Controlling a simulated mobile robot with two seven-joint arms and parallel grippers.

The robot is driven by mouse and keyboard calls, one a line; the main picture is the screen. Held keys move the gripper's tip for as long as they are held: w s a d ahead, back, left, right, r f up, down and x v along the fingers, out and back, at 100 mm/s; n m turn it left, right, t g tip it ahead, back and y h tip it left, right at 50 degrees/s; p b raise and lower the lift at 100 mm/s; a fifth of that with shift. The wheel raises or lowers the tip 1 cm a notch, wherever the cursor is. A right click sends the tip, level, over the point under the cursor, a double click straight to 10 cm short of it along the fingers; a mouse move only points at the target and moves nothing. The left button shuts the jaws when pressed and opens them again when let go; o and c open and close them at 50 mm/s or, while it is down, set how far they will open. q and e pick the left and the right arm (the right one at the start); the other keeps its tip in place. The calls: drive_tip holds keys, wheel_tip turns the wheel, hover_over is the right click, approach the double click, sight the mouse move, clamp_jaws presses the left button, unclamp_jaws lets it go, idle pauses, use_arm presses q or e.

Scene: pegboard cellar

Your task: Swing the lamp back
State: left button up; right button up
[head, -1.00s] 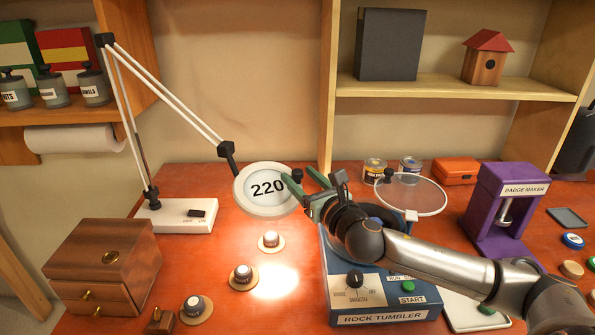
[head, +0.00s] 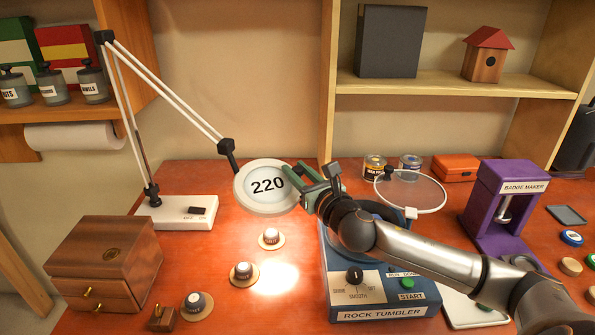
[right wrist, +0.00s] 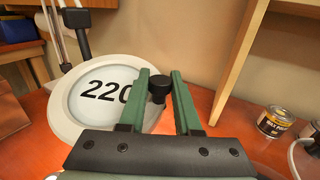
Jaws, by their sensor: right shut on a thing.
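The lamp is a white jointed magnifier lamp, and its round head (head: 266,187) hangs over the desk with "220" showing through the lens. Its white base (head: 178,213) with a black switch stands at the left. My right gripper (head: 296,184) is at the right edge of the lamp head. In the right wrist view, its green fingers (right wrist: 160,80) are shut on the lamp's black knob (right wrist: 158,90), one on each side. The lamp head (right wrist: 67,115) fills the left of that view. My left gripper is not in view.
A blue rock tumbler (head: 381,316) lies under my right arm. A wooden drawer box (head: 103,262) is at the left, and a purple badge maker (head: 505,210) at the right.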

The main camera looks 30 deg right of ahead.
clamp_jaws()
idle(0.8)
